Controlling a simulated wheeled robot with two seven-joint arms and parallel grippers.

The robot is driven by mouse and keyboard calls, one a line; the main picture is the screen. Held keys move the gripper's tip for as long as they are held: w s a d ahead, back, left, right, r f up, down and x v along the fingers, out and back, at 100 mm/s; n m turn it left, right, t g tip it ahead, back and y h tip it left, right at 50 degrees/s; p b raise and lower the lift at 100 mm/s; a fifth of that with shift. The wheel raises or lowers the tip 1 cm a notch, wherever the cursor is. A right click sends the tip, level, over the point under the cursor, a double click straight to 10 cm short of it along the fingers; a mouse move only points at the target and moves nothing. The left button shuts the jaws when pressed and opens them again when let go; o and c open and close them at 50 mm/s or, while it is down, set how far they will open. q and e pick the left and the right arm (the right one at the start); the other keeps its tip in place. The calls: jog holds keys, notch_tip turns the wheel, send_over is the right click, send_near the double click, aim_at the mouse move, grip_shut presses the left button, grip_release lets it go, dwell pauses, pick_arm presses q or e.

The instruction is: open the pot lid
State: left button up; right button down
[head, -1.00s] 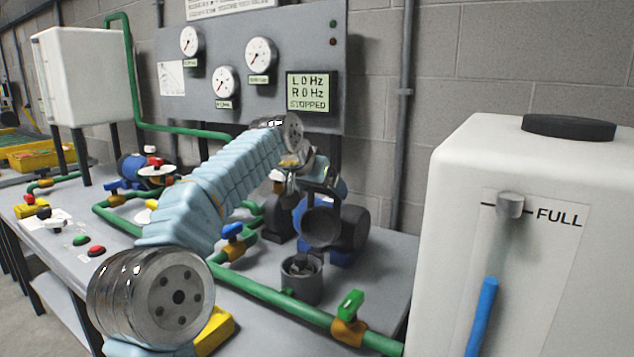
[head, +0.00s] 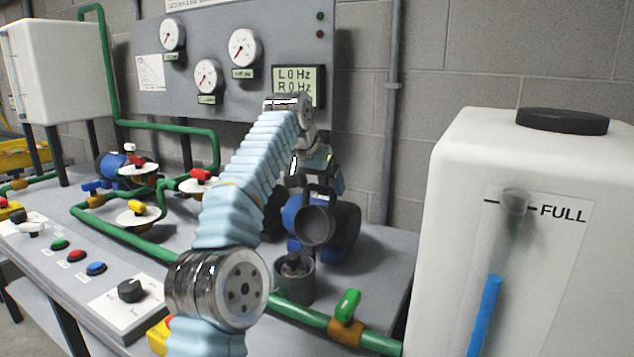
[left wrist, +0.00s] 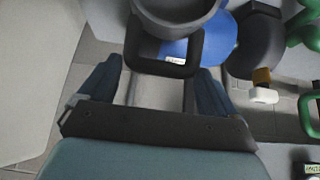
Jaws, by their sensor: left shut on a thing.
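The dark round pot lid (head: 315,226) is off the pot, tilted on edge with its round face towards me, above and behind the pot's mouth. The grey pot (head: 294,281) is open at the top, and something inside it shows dimly. My left gripper (head: 316,170) is above the lid, partly hidden by my arm. The lid's grey round body (left wrist: 176,14) is beyond the handle. My right gripper is out of view.
A blue and black pump (head: 345,228) stands behind the lid. A green pipe with a green-handled valve (head: 347,304) runs in front. A large white tank (head: 465,180) is at right. A gauge panel (head: 285,60) stands behind. Several coloured valves crowd the left.

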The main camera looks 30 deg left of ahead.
aim_at(318, 205)
pick_arm(q)
jog(key=shift+w+d+r, duration=0.1)
jog(key=shift+w+r, duration=0.05)
jog(key=shift+r, duration=0.05)
jog(key=o, duration=1.2)
jog(key=shift+w+f, duration=0.15)
jog(key=shift+s+r, duration=0.25)
jog(key=shift+r, duration=0.05)
jog(key=v, duration=0.2)
jog(key=shift+s+r, duration=0.15)
jog(key=shift+r, duration=0.1)
jog(key=s+b, duration=0.7)
jog(key=s, duration=0.5)
jog(key=shift+f, duration=0.15)
